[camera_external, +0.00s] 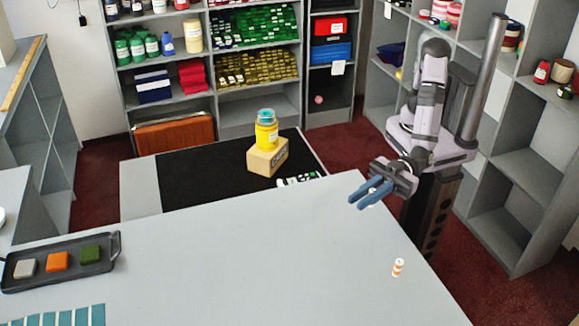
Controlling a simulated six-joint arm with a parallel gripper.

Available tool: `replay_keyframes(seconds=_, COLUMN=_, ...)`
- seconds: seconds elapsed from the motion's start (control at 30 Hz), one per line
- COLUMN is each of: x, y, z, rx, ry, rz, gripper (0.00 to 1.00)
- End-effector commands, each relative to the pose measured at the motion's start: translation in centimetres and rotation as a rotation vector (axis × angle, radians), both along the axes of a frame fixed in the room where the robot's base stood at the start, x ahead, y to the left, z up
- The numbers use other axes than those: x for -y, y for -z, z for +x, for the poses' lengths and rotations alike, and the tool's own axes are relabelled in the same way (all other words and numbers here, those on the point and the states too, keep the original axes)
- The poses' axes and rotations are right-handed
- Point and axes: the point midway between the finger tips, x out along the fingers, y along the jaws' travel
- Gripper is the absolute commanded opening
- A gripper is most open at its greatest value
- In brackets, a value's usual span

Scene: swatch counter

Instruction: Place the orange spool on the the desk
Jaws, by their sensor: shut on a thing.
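A small orange-and-white banded spool (398,267) stands upright on the grey desk (270,270), near its right edge. My gripper (364,196) is above the desk's far right edge, up and left of that spool and apart from it. Its blue fingers are shut on a small pale thing (373,206), of which only a little shows below them. I cannot tell its colour or shape clearly.
A dark tray (112,243) with white, orange and green blocks lies at the desk's left. Teal swatches (66,318) lie at the front left. Behind the desk, a yellow jar (266,134) stands on a wooden block (267,158). The desk's middle is clear.

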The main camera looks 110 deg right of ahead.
Motion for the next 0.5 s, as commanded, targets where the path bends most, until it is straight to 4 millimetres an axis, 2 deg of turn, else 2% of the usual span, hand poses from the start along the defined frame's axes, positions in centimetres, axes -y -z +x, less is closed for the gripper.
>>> replay_keyframes(seconds=0.3, x=0.0, y=4.4, z=0.0, rx=-0.003, ry=0.000, rz=-0.003, gripper=0.00)
replay_keyframes(seconds=0.5, x=0.0, y=5.2, z=0.0, rx=0.000, ry=0.000, rz=0.000, gripper=0.00)
